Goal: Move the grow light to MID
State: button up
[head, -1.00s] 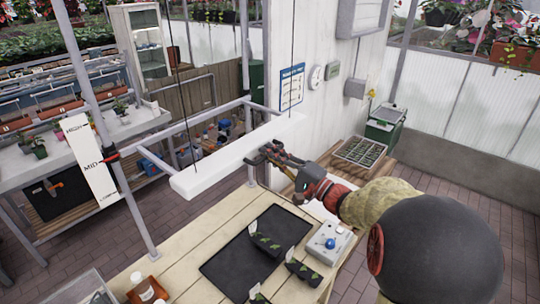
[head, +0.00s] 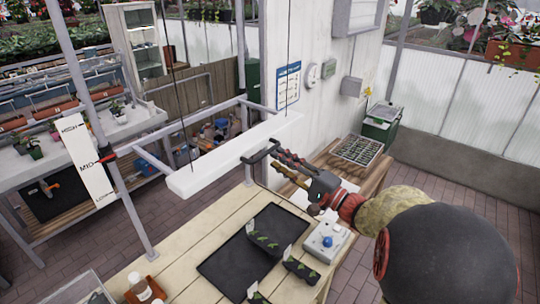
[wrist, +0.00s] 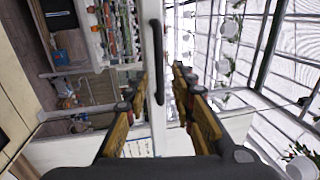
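The grow light (head: 235,155) is a long white bar hanging level on thin cables above the wooden table in the head view. A dark handle (head: 262,149) sticks out from its side; it also shows in the wrist view (wrist: 157,62). The white scale card (head: 87,160) reads HIGH, MID and LOW from top to bottom. A red pointer (head: 107,158) on the post sits level with about the MID mark. My gripper (head: 280,162) is open and just right of the handle, apart from it. In the wrist view the handle lies ahead, between the spread fingers (wrist: 160,85).
Below, the wooden table (head: 185,245) holds a black mat (head: 222,268), seedling trays (head: 266,238), a control box with a blue knob (head: 327,241) and a bottle (head: 140,286). A grey post (head: 128,205) stands left. A white wall (head: 330,115) rises behind.

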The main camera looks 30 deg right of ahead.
jog(key=v, duration=0.6)
jog(key=shift+s, duration=0.35)
jog(key=s+a+f+n+g+y, duration=0.1)
jog(key=s+a+f+n+g, duration=0.25)
jog(key=a, duration=0.45)
jog(key=s+a+f+n+g+y+b, duration=0.1)
jog(key=s+a+f+n+g, duration=0.1)
jog(key=a+g, duration=0.45)
jog(key=s+a+f+n+g+y, duration=0.1)
jog(key=s+a+f+n+g, duration=0.15)
jog(key=a, duration=0.75)
jog(key=s+a+f+n+g+h, duration=0.2)
jog(key=s+f+g+h, duration=0.1)
jog(key=s, duration=0.2)
jog(key=s+d+r+n+t+h+b, duration=0.1)
jog(key=s+d+r+n+t+h, duration=0.1)
jog(key=d+h, duration=0.4)
jog(key=shift+s+n+h+b, duration=0.45)
jog(key=shift+s+n, duration=0.35)
jog(key=shift+n, duration=0.2)
